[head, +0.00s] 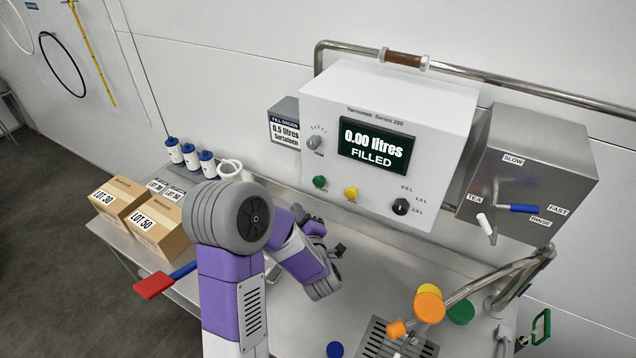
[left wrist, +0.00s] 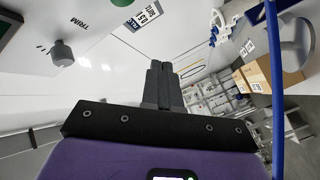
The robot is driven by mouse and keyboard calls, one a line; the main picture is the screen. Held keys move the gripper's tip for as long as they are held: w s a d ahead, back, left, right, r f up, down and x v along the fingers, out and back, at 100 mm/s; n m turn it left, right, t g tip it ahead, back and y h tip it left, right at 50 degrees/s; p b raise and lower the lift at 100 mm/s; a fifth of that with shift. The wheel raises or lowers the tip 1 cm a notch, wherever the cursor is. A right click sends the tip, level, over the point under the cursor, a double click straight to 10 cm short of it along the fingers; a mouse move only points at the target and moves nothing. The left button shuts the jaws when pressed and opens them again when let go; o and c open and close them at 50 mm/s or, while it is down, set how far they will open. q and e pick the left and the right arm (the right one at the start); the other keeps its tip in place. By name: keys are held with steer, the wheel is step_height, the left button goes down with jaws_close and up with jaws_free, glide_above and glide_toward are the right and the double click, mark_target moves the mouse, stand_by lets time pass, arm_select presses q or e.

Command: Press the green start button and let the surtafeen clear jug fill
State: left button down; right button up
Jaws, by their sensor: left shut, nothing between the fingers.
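The green button (head: 320,182) is on the lower left of the white control box (head: 385,130). The box's screen (head: 375,146) reads 0.00 litres FILLED. My left gripper (head: 338,251) is below the green button and apart from it, partly hidden behind my purple arm. In the left wrist view its dark fingers (left wrist: 163,85) are together with nothing between them. I cannot make out a clear jug in either view. The drip tray (head: 432,349) is at the bottom edge.
A yellow button (head: 351,193) and a black selector knob (head: 400,206) sit right of the green button. A steel box with levers (head: 530,170) stands at the right. Cardboard boxes (head: 165,232) and small bottles (head: 190,157) are at the left.

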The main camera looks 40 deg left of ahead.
mark_target(313, 181)
arm_select(q)
steer(key=w, duration=0.8)
steer(key=shift+a+p, duration=0.35)
steer(key=shift+a, duration=0.1)
steer(key=shift+s, duration=0.1)
stand_by(0.6)
steer(key=shift+w, duration=0.2)
stand_by(0.7)
steer(key=shift+w+b, duration=0.25)
steer(key=shift+b, duration=0.05)
steer(key=shift+w+a, duration=0.1)
steer(key=shift+w, duration=0.45)
stand_by(0.6)
stand_by(0.4)
steer(key=shift+s+b, duration=0.6)
steer(key=shift+s, duration=0.4)
